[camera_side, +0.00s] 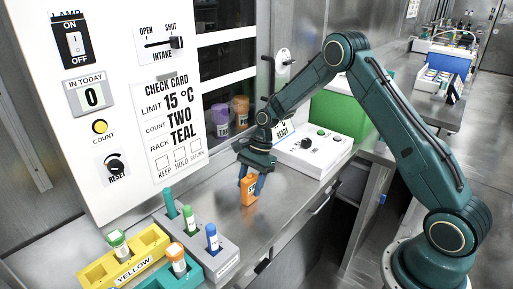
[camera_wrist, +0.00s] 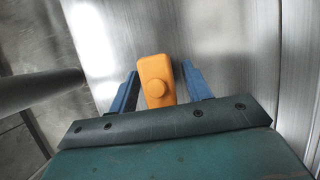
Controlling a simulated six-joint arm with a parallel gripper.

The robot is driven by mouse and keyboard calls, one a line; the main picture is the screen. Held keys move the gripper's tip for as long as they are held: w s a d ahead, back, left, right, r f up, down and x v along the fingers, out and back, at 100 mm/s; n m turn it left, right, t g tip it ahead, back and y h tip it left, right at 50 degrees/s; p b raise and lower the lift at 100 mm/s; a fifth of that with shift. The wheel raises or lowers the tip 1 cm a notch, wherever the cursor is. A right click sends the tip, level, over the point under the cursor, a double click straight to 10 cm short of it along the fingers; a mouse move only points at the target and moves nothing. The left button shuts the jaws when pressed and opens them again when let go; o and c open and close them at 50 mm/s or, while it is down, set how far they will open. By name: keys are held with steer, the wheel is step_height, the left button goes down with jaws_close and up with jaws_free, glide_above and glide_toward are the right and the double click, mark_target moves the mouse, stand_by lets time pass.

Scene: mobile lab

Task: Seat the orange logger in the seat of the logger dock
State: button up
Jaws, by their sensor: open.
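The orange logger (camera_side: 249,192) is a small block with a dark-marked label, at or just above the metal bench below my gripper (camera_side: 252,186). The fingers are open, with a gap seen at the right finger; the left one is very close to the logger. I cannot clearly pick out the logger dock or its seat. A small sign reading READY (camera_side: 283,128) stands behind my wrist, partly hidden.
A white control box (camera_side: 313,151) with knobs stands right of my gripper, before a green case (camera_side: 338,114). A grey rack (camera_side: 222,260) and a yellow rack (camera_side: 97,275) hold capped tubes at front left. A white panel (camera_side: 120,180) rises at left. Bare bench surrounds the logger.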

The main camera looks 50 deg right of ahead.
steer(key=v, duration=1.1)
steer(key=shift+d+r, duration=0.1)
